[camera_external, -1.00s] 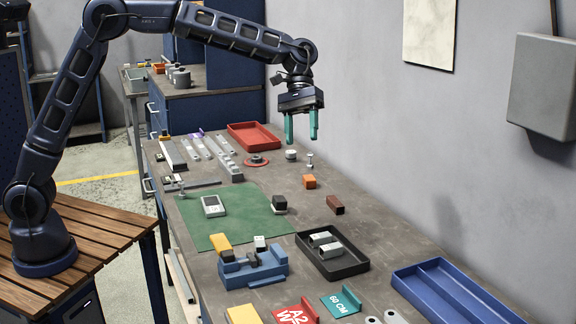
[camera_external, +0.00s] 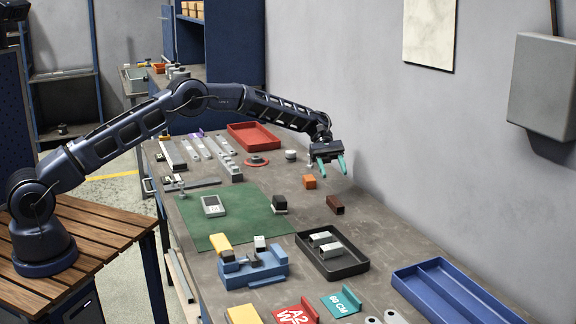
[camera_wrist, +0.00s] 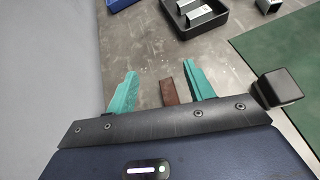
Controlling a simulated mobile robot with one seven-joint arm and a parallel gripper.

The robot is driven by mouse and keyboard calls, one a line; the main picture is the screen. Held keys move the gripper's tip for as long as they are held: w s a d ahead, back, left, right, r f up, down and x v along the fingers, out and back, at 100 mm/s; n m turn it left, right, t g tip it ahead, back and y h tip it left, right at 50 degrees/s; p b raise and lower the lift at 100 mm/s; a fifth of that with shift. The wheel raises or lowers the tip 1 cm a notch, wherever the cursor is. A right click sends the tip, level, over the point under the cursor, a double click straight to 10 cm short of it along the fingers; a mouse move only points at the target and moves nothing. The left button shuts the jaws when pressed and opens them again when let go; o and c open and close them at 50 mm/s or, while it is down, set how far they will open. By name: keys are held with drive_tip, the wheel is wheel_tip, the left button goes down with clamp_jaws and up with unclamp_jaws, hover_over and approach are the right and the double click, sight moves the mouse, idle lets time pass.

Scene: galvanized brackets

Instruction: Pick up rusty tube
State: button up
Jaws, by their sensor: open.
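The rusty tube (camera_external: 335,204) is a short, dark brown square piece lying on the bench top, right of the green mat. In the wrist view the rusty tube (camera_wrist: 169,91) shows between the two teal fingers, closer to the right one, its near end cut off by my gripper's body. My gripper (camera_external: 331,164) is open and empty, tilted, above and behind the tube in the external view. It also shows in the wrist view (camera_wrist: 160,88). I see no contact between the fingers and the tube.
An orange block (camera_external: 309,181) lies behind the tube. A black-topped block (camera_external: 279,203) stands on the green mat (camera_external: 240,235). A black tray (camera_external: 350,268) with grey tubes lies in front, a blue tray (camera_external: 408,286) at front right. The grey wall borders the bench's right side.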

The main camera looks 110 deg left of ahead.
drive_tip(key=n+t, duration=0.1)
drive_tip(key=n, duration=0.1)
approach(336, 202)
drive_tip(key=x, duration=0.4)
drive_tip(key=shift+w+d+r, duration=0.1)
drive_tip(key=shift+w+d, duration=0.1)
drive_tip(key=shift+w, duration=0.2)
drive_tip(key=shift+f+x, duration=0.15)
drive_tip(key=shift+x, duration=1.15)
drive_tip(key=shift+f+x, duration=0.15)
drive_tip(key=shift+x, duration=1.15)
drive_tip(key=shift+s, duration=0.15)
drive_tip(key=c, duration=1.1)
